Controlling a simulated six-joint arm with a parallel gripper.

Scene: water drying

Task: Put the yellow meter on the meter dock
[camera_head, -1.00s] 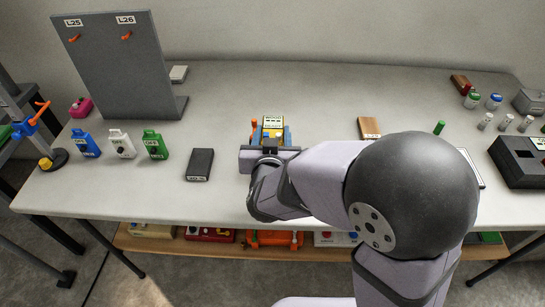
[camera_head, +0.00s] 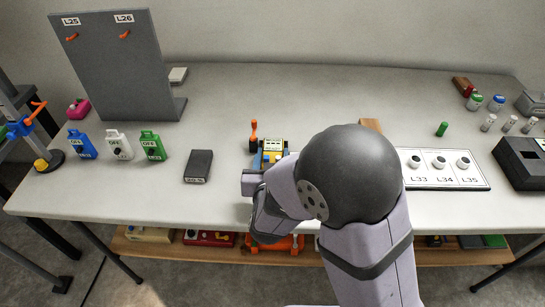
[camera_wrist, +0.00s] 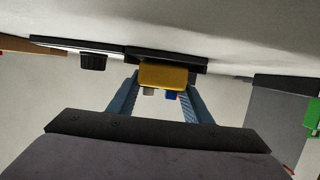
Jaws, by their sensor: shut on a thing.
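The yellow meter (camera_head: 272,147) has a pale label on its face and is partly hidden by my arm in the head view. In the wrist view its yellow case (camera_wrist: 163,75) sits between the two blue fingers of my gripper (camera_wrist: 162,92), which is shut on it. Grey and blue nubs show at its edge. In the head view my gripper (camera_head: 273,158) is over the middle of the table. A dark flat block (camera_head: 199,166) with a small unreadable label lies left of the meter; I cannot tell whether it is the meter dock.
An orange-topped lever (camera_head: 253,131) stands close beside the meter. Blue (camera_head: 82,146), white (camera_head: 119,146) and green (camera_head: 152,146) boxes stand at left before a grey board (camera_head: 115,70). A white plate with several round sockets (camera_head: 445,180) lies right of my arm.

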